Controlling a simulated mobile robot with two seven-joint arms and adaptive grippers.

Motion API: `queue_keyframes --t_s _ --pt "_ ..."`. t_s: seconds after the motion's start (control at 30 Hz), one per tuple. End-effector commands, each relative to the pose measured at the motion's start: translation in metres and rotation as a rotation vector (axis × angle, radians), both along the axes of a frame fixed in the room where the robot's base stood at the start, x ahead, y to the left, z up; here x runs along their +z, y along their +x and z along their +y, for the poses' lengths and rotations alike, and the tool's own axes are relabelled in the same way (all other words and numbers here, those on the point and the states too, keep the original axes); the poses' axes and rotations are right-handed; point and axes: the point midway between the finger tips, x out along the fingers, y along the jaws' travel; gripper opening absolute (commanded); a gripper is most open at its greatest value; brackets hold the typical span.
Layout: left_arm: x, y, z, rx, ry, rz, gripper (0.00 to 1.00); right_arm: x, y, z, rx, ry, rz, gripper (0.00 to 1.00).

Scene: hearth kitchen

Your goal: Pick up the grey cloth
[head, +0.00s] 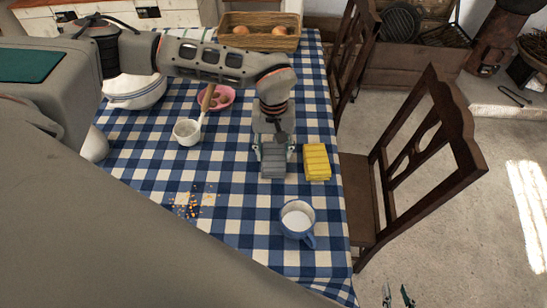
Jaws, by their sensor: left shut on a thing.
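The grey cloth (273,167) is a small folded grey rectangle at the right part of the checked table, left of a yellow cloth (317,162). My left gripper (273,150) reaches over it from above, with a finger on either side, and is shut on it. I cannot tell whether the cloth touches the tabletop. My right gripper (399,296) shows only its fingertips at the bottom edge; they are apart with nothing between them, over the floor right of the table.
The table (230,240) has a blue mug (298,220), crumbs (190,206), a white pan (187,132), a pink bowl (216,98), a large white bowl (137,92) and a basket (260,31). Wooden chairs (436,155) stand along the right side.

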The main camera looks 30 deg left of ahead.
Motion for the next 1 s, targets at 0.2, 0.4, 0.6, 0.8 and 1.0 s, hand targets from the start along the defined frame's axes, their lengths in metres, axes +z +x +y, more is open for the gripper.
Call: queue_keyframes --t_s 0.2,0.4,0.6,0.8,1.0 --pt "0.002 0.0 0.0 -0.001 0.0 0.0 0.27 -0.003 -0.001 0.0 0.0 0.0 0.005 0.25" --pt "0.018 0.001 0.0 -0.001 0.0 -0.004 0.27 -0.002 -0.001 0.0 0.0 0.0 0.005 0.25" --pt "0.057 0.002 0.0 0.0 0.0 -0.007 0.27 0.002 0.0 0.0 -0.001 0.0 0.002 0.25" --pt "0.114 0.002 0.0 -0.001 0.0 -0.008 0.27 0.008 0.002 0.0 -0.001 0.002 -0.004 0.25" --pt "0.162 0.001 0.0 0.0 0.0 -0.005 0.27 0.013 0.003 0.001 -0.001 0.002 -0.009 0.25"
